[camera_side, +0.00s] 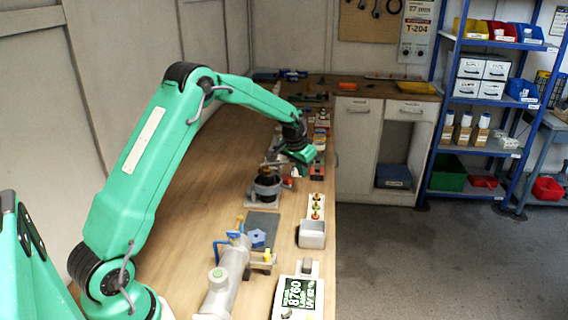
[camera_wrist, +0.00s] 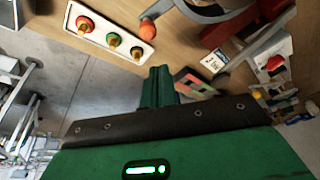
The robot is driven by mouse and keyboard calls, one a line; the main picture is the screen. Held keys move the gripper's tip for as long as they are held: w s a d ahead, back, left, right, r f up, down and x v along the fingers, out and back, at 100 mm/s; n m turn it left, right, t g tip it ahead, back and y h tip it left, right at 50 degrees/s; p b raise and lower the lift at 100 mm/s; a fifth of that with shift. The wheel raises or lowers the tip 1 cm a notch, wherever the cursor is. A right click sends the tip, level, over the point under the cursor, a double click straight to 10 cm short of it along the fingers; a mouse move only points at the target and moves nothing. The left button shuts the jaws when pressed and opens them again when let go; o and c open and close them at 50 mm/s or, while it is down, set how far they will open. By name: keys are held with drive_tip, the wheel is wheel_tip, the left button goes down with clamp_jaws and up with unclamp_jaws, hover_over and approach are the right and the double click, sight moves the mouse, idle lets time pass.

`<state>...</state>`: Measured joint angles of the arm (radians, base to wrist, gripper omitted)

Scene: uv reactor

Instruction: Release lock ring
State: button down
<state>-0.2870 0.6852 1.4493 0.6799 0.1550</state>
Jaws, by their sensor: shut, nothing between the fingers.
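My gripper (camera_side: 303,157) hangs over the bench beyond a dark round pot (camera_side: 265,187) with a brass-coloured top. In the wrist view the green fingers (camera_wrist: 158,86) are together and hold nothing. A grey curved part (camera_wrist: 213,12), perhaps a ring or clamp, shows at the top edge, partly cut off. A lever with an orange-red knob (camera_wrist: 147,29) lies beside it, apart from the fingers. I cannot tell for sure which part is the lock ring. A grey cylinder (camera_side: 226,283) lies on the bench nearer the side camera.
A white plate with red and green fittings (camera_wrist: 112,34) lies near the bench edge. Open floor (camera_side: 430,265) lies right.

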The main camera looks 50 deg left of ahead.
drive_tip(key=shift+s+d+r, duration=0.1)
drive_tip(key=shift+s+d, duration=0.1)
drive_tip(key=shift+s, duration=1.5)
drive_tip(key=shift+s+d, duration=0.25)
drive_tip(key=shift+s, duration=0.1)
drive_tip(key=shift+s+d, duration=0.3)
drive_tip(key=shift+s, duration=0.5)
drive_tip(key=shift+s+d, duration=0.25)
drive_tip(key=shift+s, duration=0.75)
drive_tip(key=shift+w+d, duration=0.1)
wheel_tip(320, 180, up, 9)
drive_tip(key=shift+w+r, duration=0.2)
drive_tip(key=shift+w, duration=0.15)
idle(0.5)
